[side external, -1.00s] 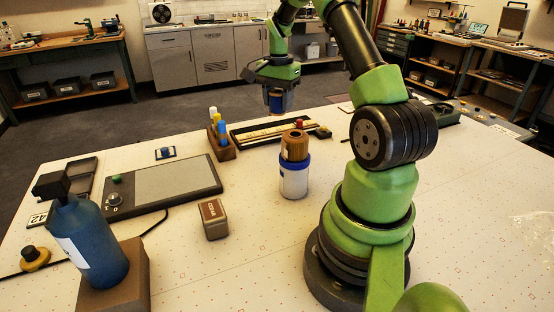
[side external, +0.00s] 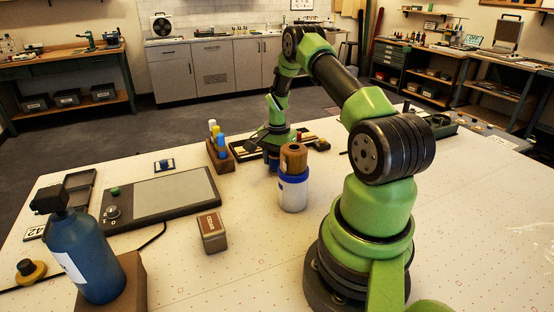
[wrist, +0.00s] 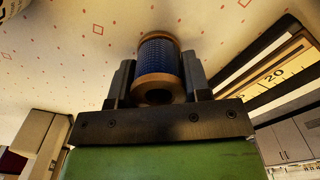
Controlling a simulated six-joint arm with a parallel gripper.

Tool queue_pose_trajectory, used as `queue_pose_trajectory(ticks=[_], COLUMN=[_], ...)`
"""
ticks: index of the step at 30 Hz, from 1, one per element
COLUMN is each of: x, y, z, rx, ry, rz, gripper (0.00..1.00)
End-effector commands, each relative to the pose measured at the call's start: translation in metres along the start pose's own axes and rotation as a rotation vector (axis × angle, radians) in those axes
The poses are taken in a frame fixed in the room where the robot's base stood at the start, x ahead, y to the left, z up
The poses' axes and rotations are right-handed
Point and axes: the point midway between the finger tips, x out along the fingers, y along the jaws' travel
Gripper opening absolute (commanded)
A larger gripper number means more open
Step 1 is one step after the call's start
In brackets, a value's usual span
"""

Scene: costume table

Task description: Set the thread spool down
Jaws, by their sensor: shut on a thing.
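The thread spool (wrist: 160,65) has blue thread and tan ends. It sits between the two dark jaws of my gripper (wrist: 158,80) in the wrist view, and they are shut on it. In the side view, my gripper (side external: 272,150) is low over the far part of the table (side external: 245,270), and the spool shows only as a small blue patch (side external: 270,158) below it, beside the white jar. I cannot tell whether the spool touches the table.
A white and blue jar (side external: 293,190) with a brown roll (side external: 293,157) on top stands just in front of my gripper. A wooden marker holder (side external: 219,155) is to its left, and a ruler tray (side external: 245,150) lies behind. A brown box (side external: 213,232) stands nearer. The front middle is clear.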

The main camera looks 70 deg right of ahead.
Motion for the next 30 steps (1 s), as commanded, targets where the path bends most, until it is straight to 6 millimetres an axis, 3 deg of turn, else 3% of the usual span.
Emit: queue_pose_trajectory(ticks=[8,9,12,23,30], x=[0.002,0.003,0.002,-0.005,-0.051], y=[0.0,0.0,0.0,0.0,-0.001], z=[0.0,0.0,0.0,0.0,-0.001], rx=[0.0,0.0,0.0,0.0,0.0], ry=[0.0,0.0,0.0,0.001,0.003], rz=[0.001,0.0,0.0,-0.001,-0.004], gripper=[0.2,0.48,0.69,0.69,0.69])
